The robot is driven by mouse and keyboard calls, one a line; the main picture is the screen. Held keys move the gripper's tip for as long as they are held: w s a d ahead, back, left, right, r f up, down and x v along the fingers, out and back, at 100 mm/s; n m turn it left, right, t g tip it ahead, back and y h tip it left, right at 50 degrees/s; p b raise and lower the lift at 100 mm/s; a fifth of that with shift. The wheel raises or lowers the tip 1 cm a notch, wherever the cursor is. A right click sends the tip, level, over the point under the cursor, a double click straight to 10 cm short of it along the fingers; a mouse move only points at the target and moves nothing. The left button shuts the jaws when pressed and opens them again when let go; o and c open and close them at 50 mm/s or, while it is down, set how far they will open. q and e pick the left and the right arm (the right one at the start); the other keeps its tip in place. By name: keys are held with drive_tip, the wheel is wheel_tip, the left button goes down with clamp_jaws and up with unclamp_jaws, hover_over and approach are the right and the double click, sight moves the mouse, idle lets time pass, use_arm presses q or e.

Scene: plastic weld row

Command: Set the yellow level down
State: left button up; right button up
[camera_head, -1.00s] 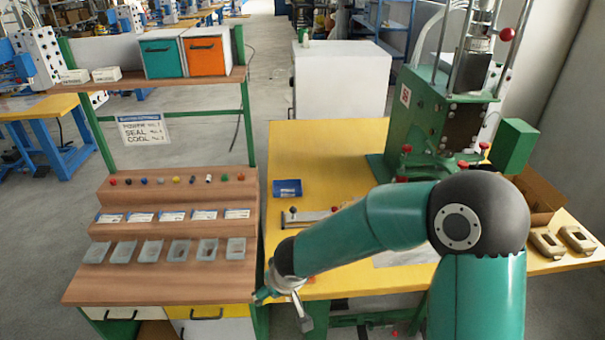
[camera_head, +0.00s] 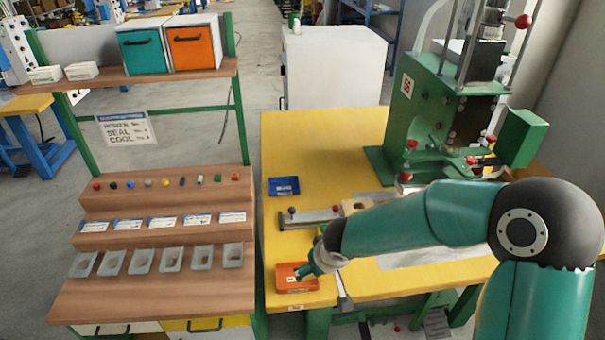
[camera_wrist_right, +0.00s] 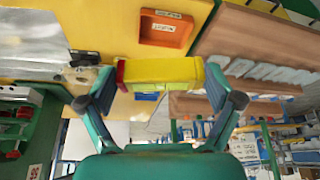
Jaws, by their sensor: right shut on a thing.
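The yellow level (camera_wrist_right: 160,70) is a short yellow bar with a red left end in the right wrist view. My right gripper (camera_wrist_right: 160,82) is shut on it, with one finger at each end. In the head view my right gripper (camera_head: 308,270) is over the near left part of the yellow table, at the orange tray. The level cannot be made out there. I cannot tell how high it is above the table. My left gripper is not in view.
The orange tray (camera_head: 290,284) lies at the table's near left corner. A blue tray (camera_head: 284,186) and a metal bar fixture (camera_head: 300,219) lie farther back. A green press (camera_head: 440,120) stands at the back right. The table (camera_head: 320,140) is clear at its far left.

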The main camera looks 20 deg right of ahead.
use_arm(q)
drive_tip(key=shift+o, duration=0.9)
use_arm(e)
drive_tip(key=shift+w+d+f, duration=0.1)
drive_tip(key=shift+w+d, duration=0.05)
drive_tip(key=shift+d, duration=0.05)
drive_tip(key=w+d+f+m+b, duration=0.2)
drive_tip(key=w+d+f+b, duration=0.1)
drive_tip(key=w+d+b, duration=0.55)
drive_tip(key=r+h+b, duration=0.1)
drive_tip(key=b, duration=1.1)
hover_over(352, 270)
drive_tip(key=s, duration=0.1)
drive_tip(key=shift+m, duration=0.3)
drive_tip(key=f+b, duration=0.1)
drive_tip(key=f, duration=0.8)
drive_tip(key=f+b, duration=0.1)
drive_tip(key=f, duration=0.8)
drive_tip(key=shift+s+a+f+b, duration=0.1)
drive_tip(key=shift+s+f+b, duration=0.1)
drive_tip(key=shift+f+b, duration=0.15)
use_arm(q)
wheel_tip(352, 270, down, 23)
use_arm(e)
drive_tip(key=shift+r, duration=0.1)
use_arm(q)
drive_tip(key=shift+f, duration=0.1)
use_arm(e)
drive_tip(key=o, duration=0.8)
drive_tip(key=shift+o, duration=0.7)
